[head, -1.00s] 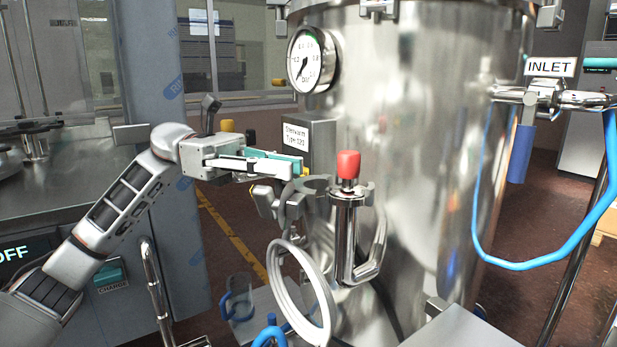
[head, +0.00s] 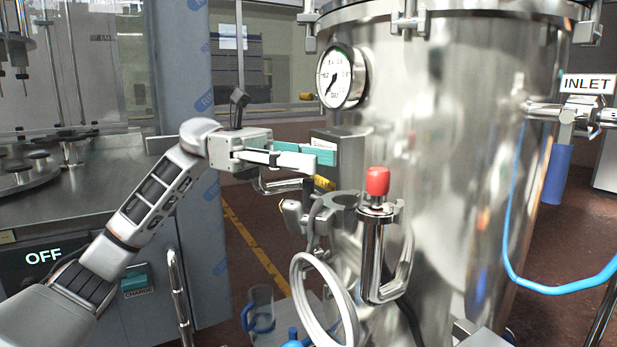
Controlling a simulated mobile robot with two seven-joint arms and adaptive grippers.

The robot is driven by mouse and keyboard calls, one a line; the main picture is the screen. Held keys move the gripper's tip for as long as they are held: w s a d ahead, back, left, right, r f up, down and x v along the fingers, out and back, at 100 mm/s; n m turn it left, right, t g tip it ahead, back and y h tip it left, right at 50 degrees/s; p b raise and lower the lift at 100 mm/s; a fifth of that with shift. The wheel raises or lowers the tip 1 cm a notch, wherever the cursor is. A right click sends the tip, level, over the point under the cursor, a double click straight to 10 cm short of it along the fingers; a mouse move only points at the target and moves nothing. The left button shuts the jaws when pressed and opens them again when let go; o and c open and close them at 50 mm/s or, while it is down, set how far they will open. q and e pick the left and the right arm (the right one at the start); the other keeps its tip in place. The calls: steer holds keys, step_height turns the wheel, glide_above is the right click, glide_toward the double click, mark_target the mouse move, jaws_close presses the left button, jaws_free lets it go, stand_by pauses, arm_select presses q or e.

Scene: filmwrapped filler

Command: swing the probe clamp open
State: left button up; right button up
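The red-capped probe (head: 378,181) stands upright in a metal holder on the side of the large steel tank (head: 455,170). A small metal clamp (head: 340,201) sits just left of the red cap, with a lever-like part at its left; I cannot tell how far it stands open. My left gripper (head: 322,169) reaches in from the left, above the clamp and in front of the grey labelled box. My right gripper is out of view.
A pressure gauge (head: 341,76) is above the gripper. A white ring (head: 322,300) hangs below the clamp. A blue-handled jug (head: 260,310) stands low down. A blue hose (head: 560,288) and inlet pipe are at right. A grey machine stands at left.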

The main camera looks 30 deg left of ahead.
arm_select(q)
step_height(320, 180, up, 7)
steer(key=shift+f, duration=0.15)
stand_by(0.4)
